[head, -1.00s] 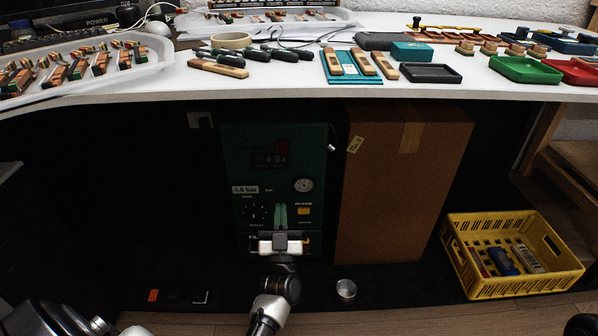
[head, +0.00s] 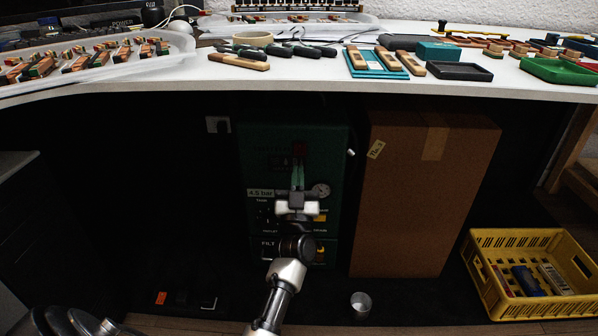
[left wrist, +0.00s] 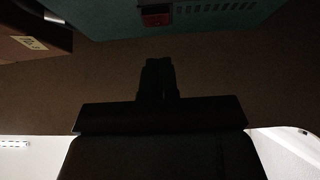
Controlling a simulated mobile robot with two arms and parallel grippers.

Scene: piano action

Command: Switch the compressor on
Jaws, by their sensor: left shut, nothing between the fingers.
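The compressor (head: 340,226) is a dark green box under the table, with a "4.5 bar" label and a round gauge on its front. Its red switch (head: 299,149) is near the top of the front. The compressor (left wrist: 105,20) and the red switch (left wrist: 155,17) also show at the top of the left wrist view. My left gripper (head: 298,168) is shut and empty, in front of the panel with its tips just below the red switch. In the left wrist view its fingers (left wrist: 158,75) point toward the switch, apart from it in the picture. My right gripper is out of view.
A tall cardboard box (head: 430,195) stands close to the right of the compressor. A yellow crate (head: 490,285) and a small metal cup (head: 361,304) are on the floor. The white tabletop (head: 300,84) with tools and trays hangs above.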

